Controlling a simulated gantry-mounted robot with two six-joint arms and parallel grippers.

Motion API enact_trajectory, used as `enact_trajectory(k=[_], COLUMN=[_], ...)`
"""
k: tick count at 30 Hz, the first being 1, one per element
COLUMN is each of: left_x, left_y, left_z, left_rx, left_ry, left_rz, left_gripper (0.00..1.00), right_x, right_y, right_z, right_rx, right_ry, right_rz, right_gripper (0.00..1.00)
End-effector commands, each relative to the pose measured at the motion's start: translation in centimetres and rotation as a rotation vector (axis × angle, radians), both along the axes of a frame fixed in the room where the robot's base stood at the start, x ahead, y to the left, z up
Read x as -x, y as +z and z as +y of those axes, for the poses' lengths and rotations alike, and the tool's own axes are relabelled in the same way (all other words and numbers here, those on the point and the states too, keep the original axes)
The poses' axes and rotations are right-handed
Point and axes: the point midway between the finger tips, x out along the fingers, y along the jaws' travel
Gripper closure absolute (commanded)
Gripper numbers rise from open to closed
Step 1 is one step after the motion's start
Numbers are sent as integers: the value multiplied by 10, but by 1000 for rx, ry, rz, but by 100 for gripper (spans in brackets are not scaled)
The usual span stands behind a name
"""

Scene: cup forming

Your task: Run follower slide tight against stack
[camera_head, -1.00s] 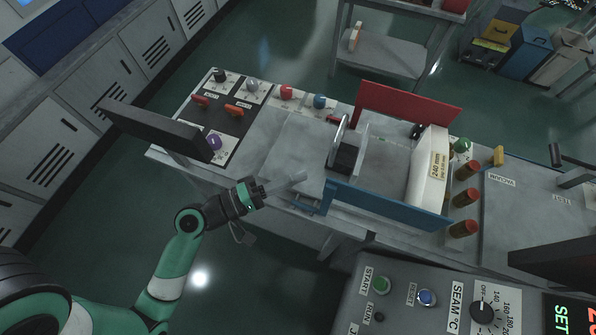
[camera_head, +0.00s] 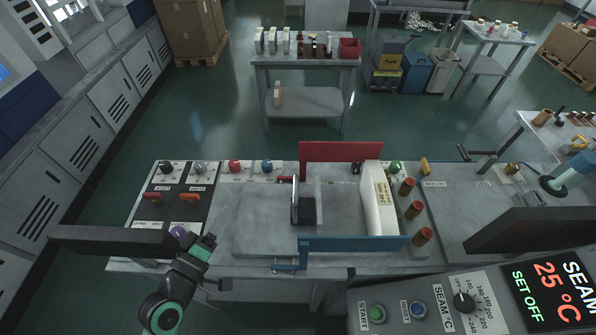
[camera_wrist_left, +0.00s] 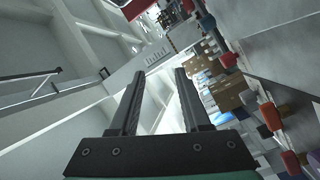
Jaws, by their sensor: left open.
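The white stack (camera_head: 379,203), labelled 240 mm, stands at the right end of the channel in the head view. The follower slide, a dark block (camera_head: 306,210) with an upright grey plate, stands to its left. A clear stretch of grey bed lies between them, so they are apart. A red side plate (camera_head: 340,152) is behind and a blue side plate (camera_head: 355,244) in front. My left gripper (camera_head: 226,207) is left of the follower, over the front left of the bench, and touches neither. Its fingers (camera_wrist_left: 158,78) are apart and empty in the left wrist view. My right gripper is out of view.
A knob panel (camera_head: 180,195) fills the bench's left end. Brown-red cylinders (camera_head: 413,210) stand right of the stack. A control box (camera_head: 440,305) with START button and dial is at front right. The grey bed left of the follower is bare.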

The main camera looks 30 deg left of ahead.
Motion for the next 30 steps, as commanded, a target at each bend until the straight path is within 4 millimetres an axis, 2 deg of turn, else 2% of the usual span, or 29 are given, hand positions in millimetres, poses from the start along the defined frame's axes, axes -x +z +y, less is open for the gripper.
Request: enact_trajectory(k=[1,6,9,11,14,17,20,22,24,27,30], left_x=[-12,-30,-25,-19,-15,-18,-25,-30,-32,-32,-31], left_y=[39,127,159,169,180,172,142,112,81,46,28], left_z=[9,24,25,21,-1,-32,-62,-76,-82,-83,-81], left_rx=[-109,-516,-826,-1037,-1399,-1766,-2123,-2343,-2519,-2682,-2756], left_ry=[56,245,358,410,444,403,280,156,22,-140,-228], left_rz=[-45,-213,-281,-305,-344,-373,-391,-389,-377,-356,-340], left_gripper=[53,53,53,53,53,53,53,53,53,53,53], right_x=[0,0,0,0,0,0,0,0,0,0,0], right_y=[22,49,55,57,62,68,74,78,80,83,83], right_z=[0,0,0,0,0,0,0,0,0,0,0], right_rx=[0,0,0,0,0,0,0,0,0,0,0], right_ry=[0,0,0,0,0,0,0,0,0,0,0], right_rz=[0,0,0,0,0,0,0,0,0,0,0], right_gripper=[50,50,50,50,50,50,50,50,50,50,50])
